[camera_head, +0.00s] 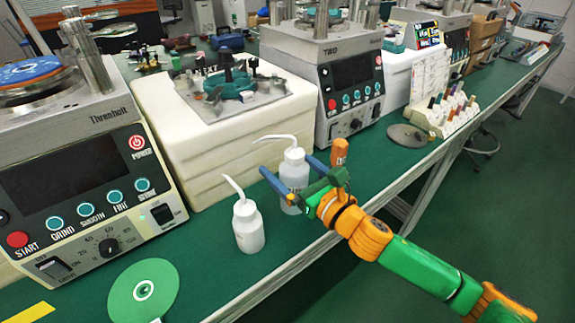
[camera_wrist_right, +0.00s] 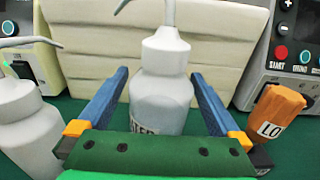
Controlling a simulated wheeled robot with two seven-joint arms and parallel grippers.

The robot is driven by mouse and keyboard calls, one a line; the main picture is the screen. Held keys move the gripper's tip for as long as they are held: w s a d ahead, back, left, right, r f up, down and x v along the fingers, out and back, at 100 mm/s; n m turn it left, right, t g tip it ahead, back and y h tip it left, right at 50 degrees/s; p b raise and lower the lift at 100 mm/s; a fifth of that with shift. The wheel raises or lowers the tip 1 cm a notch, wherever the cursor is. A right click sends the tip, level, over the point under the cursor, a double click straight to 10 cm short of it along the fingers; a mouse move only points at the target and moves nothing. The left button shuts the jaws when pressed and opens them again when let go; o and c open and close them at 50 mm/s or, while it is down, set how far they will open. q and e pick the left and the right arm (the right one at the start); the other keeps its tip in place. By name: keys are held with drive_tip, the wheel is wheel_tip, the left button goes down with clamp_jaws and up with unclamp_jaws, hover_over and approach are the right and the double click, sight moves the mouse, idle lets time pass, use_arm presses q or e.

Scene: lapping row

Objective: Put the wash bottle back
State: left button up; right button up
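Two white wash bottles with bent spouts stand upright on the green bench. One (camera_head: 293,172) is between the spread blue fingers of my right gripper (camera_head: 286,165). In the right wrist view this bottle (camera_wrist_right: 162,95) stands between the fingers with a visible gap on each side; the palm hides its base and part of its lettering. The other bottle (camera_head: 248,228) stands nearer in the head view, outside the fingers; it also shows at the left of the right wrist view (camera_wrist_right: 28,125). My left gripper is not in view.
An orange labelled object (camera_head: 340,151) is close beside my right gripper; I cannot tell whether they touch. A cream block stack (camera_head: 190,155) stands behind the bottles. Lapping machines (camera_head: 80,185) (camera_head: 350,85) flank it. A green disc (camera_head: 143,290) lies at front left.

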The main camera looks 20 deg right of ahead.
sight(303, 180)
drive_tip(key=shift+r, duration=0.25)
drive_tip(key=b+v, duration=0.1)
drive_tip(key=v, duration=0.8)
drive_tip(key=p+v, duration=0.2)
drive_tip(key=v, duration=0.1)
